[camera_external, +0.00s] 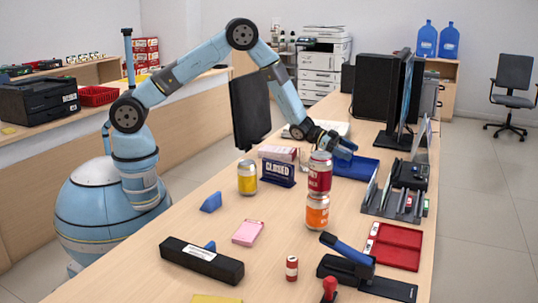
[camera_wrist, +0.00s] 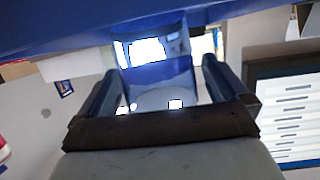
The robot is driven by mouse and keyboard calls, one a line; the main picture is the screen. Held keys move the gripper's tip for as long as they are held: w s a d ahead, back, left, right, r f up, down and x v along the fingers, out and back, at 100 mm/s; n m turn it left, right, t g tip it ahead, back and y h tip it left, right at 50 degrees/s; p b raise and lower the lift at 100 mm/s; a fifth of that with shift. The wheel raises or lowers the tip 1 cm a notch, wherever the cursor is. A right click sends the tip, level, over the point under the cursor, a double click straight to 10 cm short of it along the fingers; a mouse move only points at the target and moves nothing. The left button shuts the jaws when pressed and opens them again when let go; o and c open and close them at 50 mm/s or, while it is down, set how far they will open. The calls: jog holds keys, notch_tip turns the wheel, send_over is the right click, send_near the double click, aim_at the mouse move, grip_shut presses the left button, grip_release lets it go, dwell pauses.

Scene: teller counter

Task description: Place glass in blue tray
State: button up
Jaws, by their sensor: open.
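The blue tray (camera_external: 357,168) lies on the counter beyond the cans, below and beside my gripper (camera_external: 343,147). In the wrist view a large blue surface (camera_wrist: 75,38) that looks like the tray fills the top. My gripper (camera_wrist: 160,78) is open. A shiny, see-through bluish shape (camera_wrist: 158,75) with bright reflections shows between its two fingers; it looks like the glass. I cannot tell whether it touches the fingers or rests on anything. The glass cannot be made out in the external view.
A red can (camera_external: 320,172) stands on an orange can (camera_external: 317,211) in front of the gripper. A closed sign (camera_external: 278,173), a yellow can (camera_external: 247,177) and a black organizer (camera_external: 392,203) are near. A monitor (camera_external: 400,97) stands behind.

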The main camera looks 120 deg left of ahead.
jog(key=v, duration=1.1)
jog(key=shift+d+r, duration=0.1)
jog(key=shift+r, duration=0.05)
jog(key=d+r+g+y, duration=0.1)
jog(key=d+r+y, duration=0.1)
jog(key=d+r, duration=0.35)
jog(key=d+r+g+y, duration=0.1)
jog(key=d+r, duration=0.1)
jog(key=r, duration=0.7)
jog(key=s+d+r+n+g+y, duration=0.1)
jog(key=s+d+r+g, duration=0.1)
jog(key=s+d+r, duration=0.75)
jog(key=s+d+r+g+h, duration=0.1)
jog(key=s+d+r+g, duration=0.1)
jog(key=s+d, duration=0.9)
jog(key=s+d+r+g+h, duration=0.2)
jog(key=s+d+r, duration=0.3)
jog(key=s+d, duration=0.5)
jog(key=s+g, duration=0.1)
jog(key=s, duration=0.8)
jog(key=shift+d, duration=0.4)
